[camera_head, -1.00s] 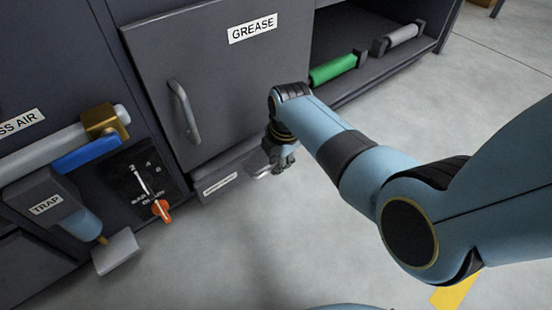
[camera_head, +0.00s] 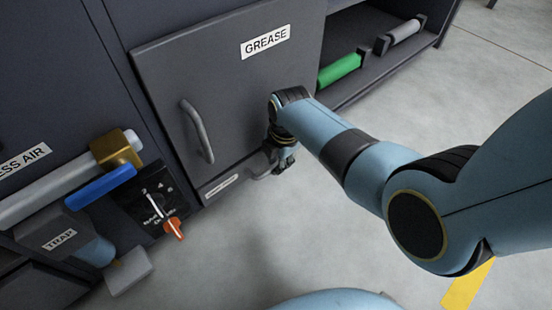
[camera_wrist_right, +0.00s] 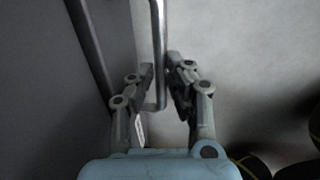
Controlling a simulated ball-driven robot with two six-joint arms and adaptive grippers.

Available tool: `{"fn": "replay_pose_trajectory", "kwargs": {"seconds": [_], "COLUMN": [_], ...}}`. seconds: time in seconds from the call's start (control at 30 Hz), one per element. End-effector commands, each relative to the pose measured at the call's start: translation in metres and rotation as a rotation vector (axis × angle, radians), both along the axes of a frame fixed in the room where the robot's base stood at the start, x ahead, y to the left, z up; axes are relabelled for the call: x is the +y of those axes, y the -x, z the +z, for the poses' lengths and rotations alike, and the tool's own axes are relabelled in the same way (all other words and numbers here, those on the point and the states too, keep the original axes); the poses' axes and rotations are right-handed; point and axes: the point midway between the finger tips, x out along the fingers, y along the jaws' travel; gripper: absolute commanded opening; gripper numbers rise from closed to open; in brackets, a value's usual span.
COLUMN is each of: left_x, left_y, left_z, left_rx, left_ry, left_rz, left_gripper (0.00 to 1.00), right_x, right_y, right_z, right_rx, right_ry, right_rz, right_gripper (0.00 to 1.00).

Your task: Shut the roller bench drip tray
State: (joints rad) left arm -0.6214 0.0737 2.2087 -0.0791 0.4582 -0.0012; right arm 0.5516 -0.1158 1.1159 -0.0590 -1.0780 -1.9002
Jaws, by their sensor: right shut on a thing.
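The drip tray (camera_head: 207,194) is the low grey drawer with a small white label, under the grease door. Its front sits close below the door's bottom edge; I cannot tell whether it is fully flush. Its grey bar handle (camera_head: 262,173) sticks out at the tray's right part. My right gripper (camera_head: 284,160) is at this handle, partly hidden by its own wrist. In the right wrist view the handle bar (camera_wrist_right: 158,45) runs between the two fingers, and the right gripper (camera_wrist_right: 161,75) is shut on it. My left gripper is not in view.
The grey grease door (camera_head: 235,95) with its handle (camera_head: 197,132) is above the tray. Left are an orange-tipped dial (camera_head: 174,228), a blue lever (camera_head: 101,187) and the trap (camera_head: 62,240). A green roller (camera_head: 340,69) lies on the right shelf. The floor in front is clear.

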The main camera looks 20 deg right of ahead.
Motion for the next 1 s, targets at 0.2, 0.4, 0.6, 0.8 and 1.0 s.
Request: {"fn": "replay_pose_trajectory", "kwargs": {"seconds": [0.2,0.4,0.6,0.8,1.0], "left_x": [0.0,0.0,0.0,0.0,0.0], "left_y": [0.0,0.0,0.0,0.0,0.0], "left_z": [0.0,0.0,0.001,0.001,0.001], "left_rx": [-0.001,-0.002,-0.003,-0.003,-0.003], "left_ry": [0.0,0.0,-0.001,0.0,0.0], "left_rz": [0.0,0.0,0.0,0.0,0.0], "left_gripper": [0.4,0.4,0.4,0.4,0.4], "right_x": [0.001,0.001,0.0,-0.002,-0.004], "right_y": [-0.005,-0.004,-0.003,0.003,0.009], "right_z": [0.002,0.001,0.008,0.039,0.082], "right_rx": [-0.013,-0.01,-0.011,-0.012,-0.015], "right_ry": [-0.003,-0.002,-0.002,-0.002,-0.004], "right_rz": [-0.001,-0.001,-0.001,-0.003,-0.001], "right_gripper": [0.36,0.36,0.36,0.36,0.36]}}
